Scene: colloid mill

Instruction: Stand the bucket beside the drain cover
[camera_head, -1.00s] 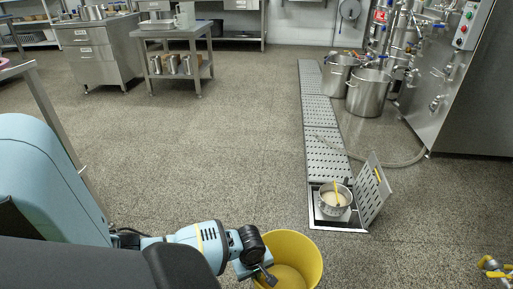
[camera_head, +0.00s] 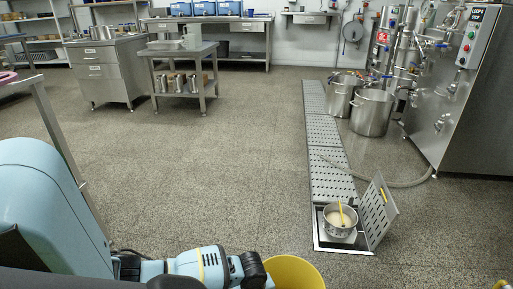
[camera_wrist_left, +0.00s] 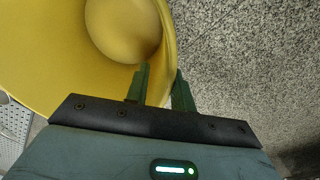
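The yellow bucket (camera_head: 294,272) is at the bottom of the head view, cut off by the lower edge. It also fills the upper left of the left wrist view (camera_wrist_left: 40,50). My left gripper (camera_wrist_left: 161,80) straddles the bucket's wall at the rim, one finger inside and one outside, and appears shut on it. In the head view my left gripper (camera_head: 264,280) is at the bucket's left side. The perforated drain cover (camera_head: 378,212) stands tilted up at the right of the open drain, to the right of and beyond the bucket, apart from it.
A pot (camera_head: 340,222) with a yellow-handled tool sits in the drain opening. The drain channel (camera_head: 325,130) runs back towards large steel pots (camera_head: 372,112) and a hose (camera_head: 395,183). The floor left of the channel is clear. A yellow item (camera_head: 502,285) shows at bottom right.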

